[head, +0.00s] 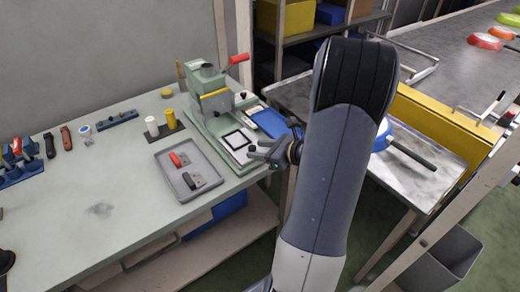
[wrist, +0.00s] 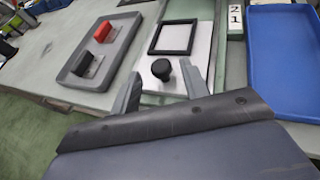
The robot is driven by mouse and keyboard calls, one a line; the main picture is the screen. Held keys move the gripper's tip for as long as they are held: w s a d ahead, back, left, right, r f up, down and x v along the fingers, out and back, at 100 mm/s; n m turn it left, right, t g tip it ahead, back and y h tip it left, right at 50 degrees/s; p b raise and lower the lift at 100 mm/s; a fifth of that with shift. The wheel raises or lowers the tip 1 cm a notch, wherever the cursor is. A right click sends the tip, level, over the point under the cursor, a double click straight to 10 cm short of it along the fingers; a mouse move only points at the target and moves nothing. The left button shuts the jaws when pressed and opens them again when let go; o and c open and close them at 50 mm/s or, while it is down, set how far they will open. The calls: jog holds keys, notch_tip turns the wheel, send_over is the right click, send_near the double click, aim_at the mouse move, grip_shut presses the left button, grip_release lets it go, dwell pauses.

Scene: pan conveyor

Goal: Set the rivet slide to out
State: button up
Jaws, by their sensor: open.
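The rivet slide (head: 236,139) is a pale plate with a black square frame on the base of a green press (head: 207,92). In the wrist view, the slide (wrist: 205,50) has its black frame farther away and a round black knob (wrist: 162,71) at its near end. My gripper (head: 258,150) is at that near end in the head view. In the wrist view, my gripper (wrist: 163,76) is open, with one finger on each side of the knob in the picture. I cannot tell whether the fingers touch it. Nothing is held.
A grey tray (head: 172,185) with a red-handled and a black-handled piece lies left of the press. A blue tray (wrist: 283,60) lies to the slide's right, beside a strip marked 2 and 1 (wrist: 235,18). The press has a red-handled lever (head: 238,59).

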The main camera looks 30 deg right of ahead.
jog(key=v, duration=1)
jog(key=shift+s, duration=0.3)
jog(key=shift+d, duration=0.1)
jog(key=x, duration=1.1)
jog(key=shift+w+r, duration=0.15)
jog(key=shift+w, duration=0.75)
jog(key=shift+s, duration=0.1)
